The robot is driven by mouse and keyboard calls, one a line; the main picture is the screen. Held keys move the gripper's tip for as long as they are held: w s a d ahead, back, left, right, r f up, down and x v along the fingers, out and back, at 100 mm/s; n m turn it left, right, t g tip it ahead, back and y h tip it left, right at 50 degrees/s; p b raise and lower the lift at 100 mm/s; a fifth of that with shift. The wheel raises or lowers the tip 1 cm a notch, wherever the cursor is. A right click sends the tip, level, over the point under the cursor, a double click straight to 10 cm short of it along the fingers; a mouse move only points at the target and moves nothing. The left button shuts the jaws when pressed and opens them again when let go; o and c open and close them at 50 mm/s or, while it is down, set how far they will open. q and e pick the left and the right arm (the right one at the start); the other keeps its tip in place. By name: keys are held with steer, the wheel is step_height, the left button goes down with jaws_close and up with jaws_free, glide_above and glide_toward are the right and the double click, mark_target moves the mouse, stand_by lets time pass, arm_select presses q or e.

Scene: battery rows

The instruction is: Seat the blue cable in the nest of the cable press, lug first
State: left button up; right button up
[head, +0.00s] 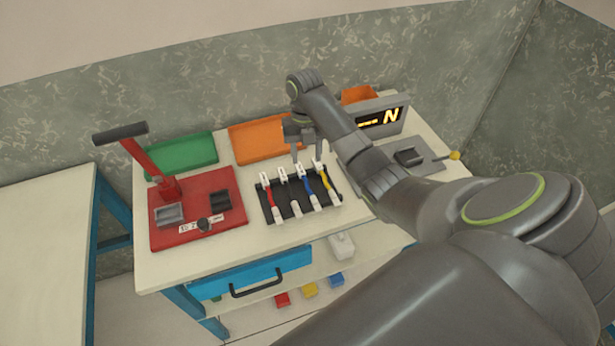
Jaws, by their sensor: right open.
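The blue cable (308,187) lies in a black rack (275,207) on the table, between a dark cable and a yellow one. Its upper end carries a white piece, and its lower end is pale. My right gripper (306,157) points down, open, over the upper ends of the blue and yellow cables. I cannot tell whether it touches them. The red press (197,209) stands at the left of the table with a raised lever (135,150). It has a grey block (169,215) and a black block (220,201); I cannot tell which is the nest. My left gripper is out of view.
A green tray (183,154) and an orange tray (255,140) lie behind. A display (383,117) and a grey plate (425,161) with a yellow-knobbed lever stand at the right. My right arm crosses the table's right side. The table's front strip (225,248) is clear.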

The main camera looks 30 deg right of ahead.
mark_target(308, 184)
step_height(308, 184, down, 4)
steer(key=shift+s+a+r+b, duration=0.15)
steer(key=shift+r+b, duration=0.1)
steer(key=shift+b, duration=0.95)
steer(key=shift+s+f+b, duration=0.2)
steer(key=shift+f+b, duration=0.15)
steer(key=shift+f, duration=0.2)
steer(key=f, duration=0.2)
steer(key=s+f+b, duration=0.1)
steer(key=f, duration=0.1)
steer(key=shift+a, duration=0.35)
jaws_close()
